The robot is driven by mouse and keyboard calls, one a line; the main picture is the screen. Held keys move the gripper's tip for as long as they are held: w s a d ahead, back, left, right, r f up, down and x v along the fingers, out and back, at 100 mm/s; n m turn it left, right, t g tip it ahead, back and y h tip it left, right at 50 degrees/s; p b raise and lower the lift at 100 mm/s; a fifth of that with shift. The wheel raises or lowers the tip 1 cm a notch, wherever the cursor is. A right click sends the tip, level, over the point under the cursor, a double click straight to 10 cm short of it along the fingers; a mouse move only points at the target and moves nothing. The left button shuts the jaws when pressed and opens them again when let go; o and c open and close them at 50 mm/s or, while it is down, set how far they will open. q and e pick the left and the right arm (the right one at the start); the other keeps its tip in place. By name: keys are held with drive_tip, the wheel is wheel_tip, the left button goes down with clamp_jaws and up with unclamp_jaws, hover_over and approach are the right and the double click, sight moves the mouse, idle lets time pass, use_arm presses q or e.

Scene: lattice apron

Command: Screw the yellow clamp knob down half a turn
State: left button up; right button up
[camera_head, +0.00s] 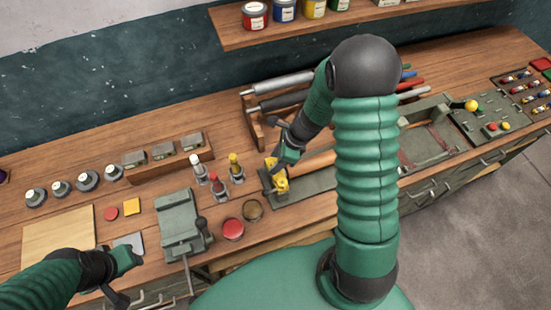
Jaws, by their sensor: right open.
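The yellow clamp knob (281,184) is at the left end of a grey-green plate (310,194) near the bench's front edge. My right gripper (273,177) is open and right at the knob, with its dark fingers beside the knob's top. The fingers partly cover the knob, and I cannot tell whether they touch it. My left gripper (118,297) is low at the left, in front of the bench and away from the knob. Its fingers are too small and dark to tell open from shut.
A red tin (232,229) and a brown tin (252,211) stand just left of the plate, near several small bottles (218,186). A grey vise (181,226) is farther left. A rack of rollers (280,84) is behind my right arm. Paint cans (255,15) line the shelf.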

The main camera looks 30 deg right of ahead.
drive_tip(key=v, duration=1.6)
drive_tip(key=shift+r, duration=0.4)
drive_tip(key=shift+d, duration=0.2)
